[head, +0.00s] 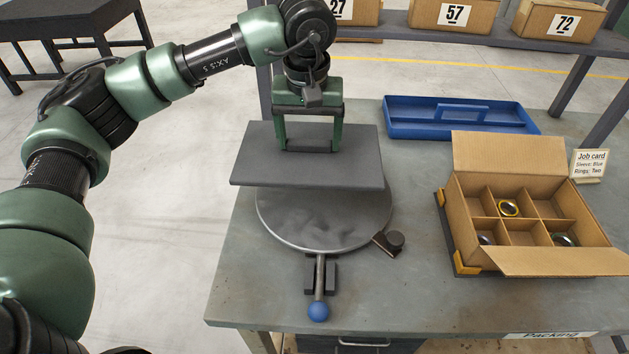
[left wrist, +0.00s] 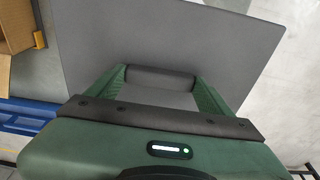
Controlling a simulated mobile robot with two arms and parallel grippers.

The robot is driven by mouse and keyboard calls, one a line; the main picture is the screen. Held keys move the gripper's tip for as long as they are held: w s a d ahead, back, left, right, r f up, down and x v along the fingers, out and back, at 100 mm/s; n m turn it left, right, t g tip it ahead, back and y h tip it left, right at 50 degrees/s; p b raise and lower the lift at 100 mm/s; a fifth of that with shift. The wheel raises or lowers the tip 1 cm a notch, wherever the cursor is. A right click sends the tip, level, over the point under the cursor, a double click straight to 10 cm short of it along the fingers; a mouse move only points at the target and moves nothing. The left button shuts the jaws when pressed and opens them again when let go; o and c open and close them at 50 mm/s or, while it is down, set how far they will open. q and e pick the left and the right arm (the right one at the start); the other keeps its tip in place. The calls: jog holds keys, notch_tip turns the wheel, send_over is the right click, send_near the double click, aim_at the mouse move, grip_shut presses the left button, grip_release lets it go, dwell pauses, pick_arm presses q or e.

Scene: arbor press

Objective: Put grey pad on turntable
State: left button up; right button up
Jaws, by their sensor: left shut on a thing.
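The grey pad (head: 305,170) is a flat dark rectangle, held level above the round metal turntable (head: 325,229). My left gripper (head: 309,148) is shut on the pad, gripping a raised part on its top. The pad also fills much of the left wrist view (left wrist: 200,45), between and beyond the green fingers (left wrist: 157,95). In the head view the pad hides the rear of the turntable. A gap seems to show between pad and turntable, but whether they touch anywhere I cannot tell. My right gripper is not in view.
A job card (head: 589,164) stands at the far right.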

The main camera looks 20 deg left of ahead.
aim_at(309, 151)
pick_arm(q)
notch_tip(309, 151, down, 5)
jog(key=shift+r+p, duration=0.1)
jog(key=shift+p, duration=0.45)
notch_tip(309, 151, down, 5)
jog(key=shift+w+f+p, duration=0.15)
jog(key=shift+p, duration=0.35)
notch_tip(309, 151, down, 4)
jog(key=shift+p, duration=0.6)
jog(key=shift+f, duration=0.2)
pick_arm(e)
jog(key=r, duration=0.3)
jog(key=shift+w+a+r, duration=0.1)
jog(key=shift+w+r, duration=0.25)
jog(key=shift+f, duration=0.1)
pick_arm(q)
jog(key=o, duration=1.3)
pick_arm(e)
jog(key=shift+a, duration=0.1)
